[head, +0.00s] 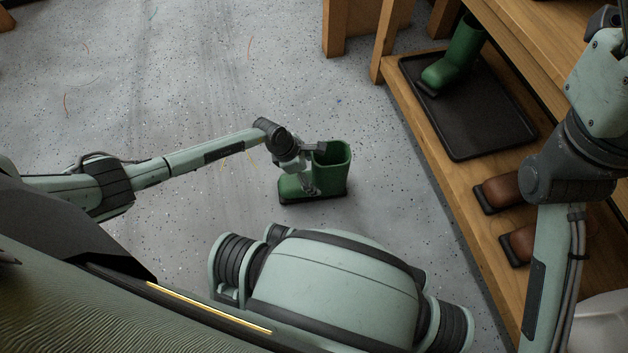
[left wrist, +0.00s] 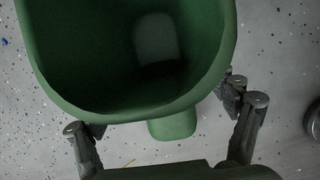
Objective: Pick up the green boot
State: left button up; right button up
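A green boot (head: 333,168) stands upright on the grey floor, its toe pointing left in the head view. My left gripper (head: 314,168) is at the toe side of its shaft, with the fingers spread apart. In the left wrist view, the open top of the boot (left wrist: 140,112) fills the upper middle, and the toe shows below its rim. The left gripper's fingers (left wrist: 162,130) show wide apart at lower left and right; whether they touch the boot is unclear. A second green boot (head: 458,58) stands on a black tray. My right gripper is out of view.
The black tray (head: 480,132) lies on a low wooden shelf (head: 441,165) at the right. Brown footwear (head: 500,191) sits nearer on the same shelf. Wooden legs (head: 336,28) stand at the back. The floor left of and behind the near boot is clear.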

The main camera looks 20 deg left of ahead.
pick_arm(q)
jog(key=c, duration=1.6)
jog(key=shift+c, duration=0.2)
jog(key=shift+r, duration=0.1)
